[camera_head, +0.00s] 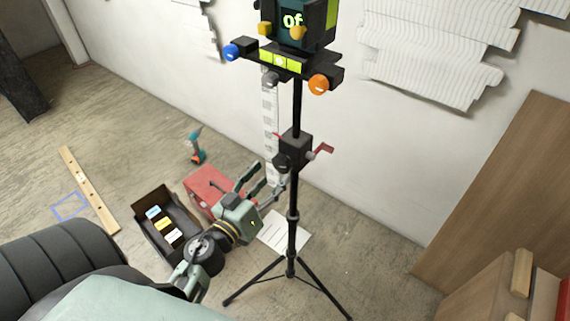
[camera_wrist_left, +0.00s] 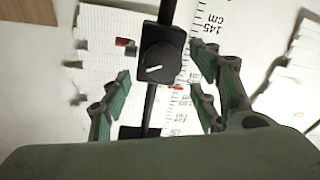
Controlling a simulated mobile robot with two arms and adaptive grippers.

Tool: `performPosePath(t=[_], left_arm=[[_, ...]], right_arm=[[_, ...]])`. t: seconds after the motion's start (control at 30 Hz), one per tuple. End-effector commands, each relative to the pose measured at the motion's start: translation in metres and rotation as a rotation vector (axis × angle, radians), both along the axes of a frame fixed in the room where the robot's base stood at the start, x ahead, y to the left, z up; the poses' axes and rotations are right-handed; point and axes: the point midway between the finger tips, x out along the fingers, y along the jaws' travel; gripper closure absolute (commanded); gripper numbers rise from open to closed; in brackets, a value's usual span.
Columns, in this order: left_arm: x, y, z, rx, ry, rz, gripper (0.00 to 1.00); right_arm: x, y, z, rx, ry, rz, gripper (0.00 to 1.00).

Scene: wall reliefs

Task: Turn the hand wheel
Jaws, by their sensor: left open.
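A black tripod (camera_head: 292,211) carries a black box (camera_head: 297,146) partway up its pole. A round dark knob (camera_head: 281,161), which may be the hand wheel, sits on the box's near face. In the left wrist view the knob (camera_wrist_left: 156,66) faces the camera with a white mark across it. A crank with a red handle (camera_head: 322,149) sticks out at the box's right. My left gripper (camera_head: 270,180) is open, below and left of the box. In the wrist view its fingers (camera_wrist_left: 158,82) stand either side of the pole, with the knob between and beyond them. I cannot see contact.
A device with a screen (camera_head: 291,21) tops the tripod, with blue (camera_head: 231,52) and orange (camera_head: 319,85) knobs below. A white measuring staff (camera_head: 270,120) stands behind. A red case (camera_head: 208,188), black tray (camera_head: 146,226) and drill (camera_head: 196,147) lie left. Wooden boards (camera_head: 500,190) stand right.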

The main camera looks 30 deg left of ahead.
Motion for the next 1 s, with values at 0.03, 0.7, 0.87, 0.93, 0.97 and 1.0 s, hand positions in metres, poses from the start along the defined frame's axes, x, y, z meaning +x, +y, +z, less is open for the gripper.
performPosePath(t=[0.03,0.7,0.87,0.93,0.97,1.0], left_arm=[[0.010,0.000,0.003,0.000,-0.003,-0.001,0.45],[0.050,0.000,0.000,0.000,0.000,0.001,0.46],[0.049,0.000,0.000,0.000,0.000,0.001,0.60],[0.049,0.000,0.000,0.000,0.000,0.001,0.67],[0.049,0.000,0.000,0.000,0.000,0.000,0.69],[0.049,0.000,0.000,0.000,0.000,0.000,0.73]], right_arm=[[-0.001,0.001,0.004,0.000,0.002,0.001,0.60],[0.000,-0.010,0.009,-0.012,0.001,0.004,0.60],[0.001,-0.010,0.009,-0.011,0.000,0.003,0.60],[0.001,-0.010,0.009,-0.011,0.000,0.002,0.60],[0.001,-0.010,0.009,-0.011,0.000,0.002,0.60],[0.001,-0.010,0.009,-0.011,0.000,0.002,0.60]])
